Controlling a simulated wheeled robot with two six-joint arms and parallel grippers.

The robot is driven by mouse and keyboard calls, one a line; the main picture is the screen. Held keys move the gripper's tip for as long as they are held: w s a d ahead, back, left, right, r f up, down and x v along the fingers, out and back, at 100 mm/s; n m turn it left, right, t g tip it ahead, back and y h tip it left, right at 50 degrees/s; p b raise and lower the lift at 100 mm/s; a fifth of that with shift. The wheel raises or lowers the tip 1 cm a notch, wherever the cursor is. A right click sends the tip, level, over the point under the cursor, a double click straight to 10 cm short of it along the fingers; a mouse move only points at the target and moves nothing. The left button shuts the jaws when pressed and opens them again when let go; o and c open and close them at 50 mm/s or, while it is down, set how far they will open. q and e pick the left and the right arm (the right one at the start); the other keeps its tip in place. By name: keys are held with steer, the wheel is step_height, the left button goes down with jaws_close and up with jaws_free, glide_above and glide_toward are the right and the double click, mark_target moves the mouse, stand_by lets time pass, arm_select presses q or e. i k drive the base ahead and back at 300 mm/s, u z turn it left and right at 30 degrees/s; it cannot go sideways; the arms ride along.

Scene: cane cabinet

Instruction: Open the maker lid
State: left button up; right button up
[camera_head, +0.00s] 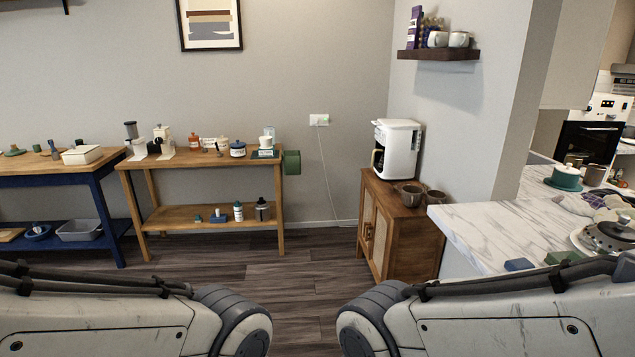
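A white coffee maker (400,147) stands upright on top of a wooden cabinet with cane doors (376,233), against the wall right of centre. Its lid (399,123) at the top looks closed, though it is small at this distance. A dark carafe or handle (377,159) shows at its left front. Parts of both my arms show along the bottom edge, far from the maker. Neither of my grippers is in view.
Brown cups (411,194) stand on the cabinet in front of the maker. A marble counter (492,228) juts out at the right. A wooden shelf table (205,214) stands at the left. The dark wood floor (300,277) between them is clear.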

mark_target(390, 123)
steer(key=z, duration=0.05)
steer(key=i, duration=2)
steer(key=z, duration=0.35)
steer(key=i, duration=1.9)
steer(key=z, duration=0.25)
